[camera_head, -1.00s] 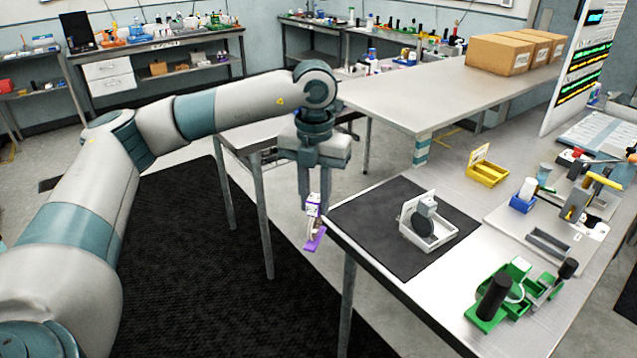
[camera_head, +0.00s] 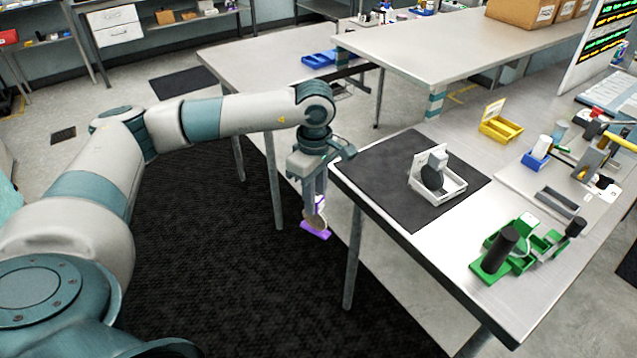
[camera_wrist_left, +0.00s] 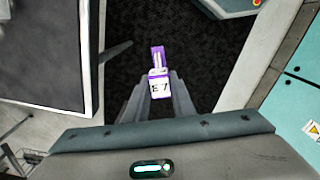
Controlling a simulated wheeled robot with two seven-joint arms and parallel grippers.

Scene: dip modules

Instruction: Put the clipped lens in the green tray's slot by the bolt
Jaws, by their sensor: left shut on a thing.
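A purple clip holder (camera_head: 314,231) with a pale label hangs below my left gripper (camera_head: 318,197). A round tan-grey disc, seemingly the lens, shows just above its purple base. The left fingers are shut on this clipped lens, off the table's left edge and above the dark floor mat. The left wrist view shows the purple clip (camera_wrist_left: 158,75), its label reading "E7", between the fingers. The green tray (camera_head: 488,273) lies at the table's right front, well apart from the gripper, with a large black cylinder and green parts. Its slot and bolt are too small to identify surely. My right gripper is out of view.
A white tray (camera_head: 459,194) with a dark disc stands on a black mat (camera_head: 384,166) between gripper and green tray. A yellow tray (camera_head: 502,131), a blue bin (camera_head: 536,160) and a grey fixture lie behind. Table front edge is mostly clear.

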